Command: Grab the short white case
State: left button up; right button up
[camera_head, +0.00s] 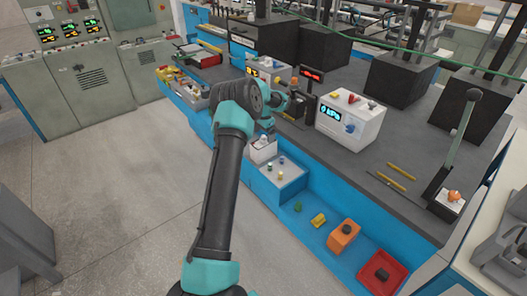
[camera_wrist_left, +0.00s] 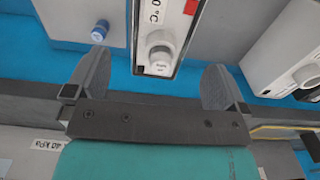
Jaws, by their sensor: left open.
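In the head view, a small white case (camera_head: 263,152) sits on the blue bench, just below my left gripper (camera_head: 266,131). In the left wrist view, a narrow white case (camera_wrist_left: 155,12) with a white knob, a "°C" label and a red mark lies between the two fingers. My left gripper (camera_wrist_left: 157,70) is open, with one dark finger on each side of this case and gaps showing. My arm and gripper partly hide the case in the head view. My right gripper is not in view.
A grey box with small knobs (camera_head: 283,178) stands close beside the small case. A larger white box with a display (camera_head: 350,121) stands on the grey worktop. An orange block (camera_head: 343,235) and a red tray (camera_head: 381,272) lie along the blue ledge. Open floor lies left.

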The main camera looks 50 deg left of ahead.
aim_at(264, 142)
pick_arm(q)
jog(key=shift+f, duration=2.6)
jog(key=shift+c, duration=0.5)
jog(key=c, duration=1.4)
